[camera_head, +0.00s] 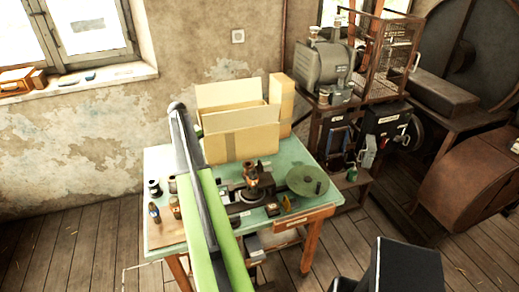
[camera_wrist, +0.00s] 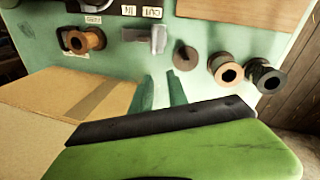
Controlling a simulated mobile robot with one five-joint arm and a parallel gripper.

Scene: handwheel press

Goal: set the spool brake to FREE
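No part in either view can be read as the spool brake or its FREE mark. A copper-coloured spool (camera_head: 253,178) stands on a dark fixture on the green table (camera_head: 160,160), with a flat green disc (camera_head: 308,181) to its right.
An open cardboard box (camera_head: 241,143) stands at the table's back, with a tall narrow carton (camera_head: 282,102) beside it. Small spools (camera_head: 154,188) stand at the left. A machine bench (camera_head: 340,110) with a wire cage is on the right. The wooden floor in front is partly clear.

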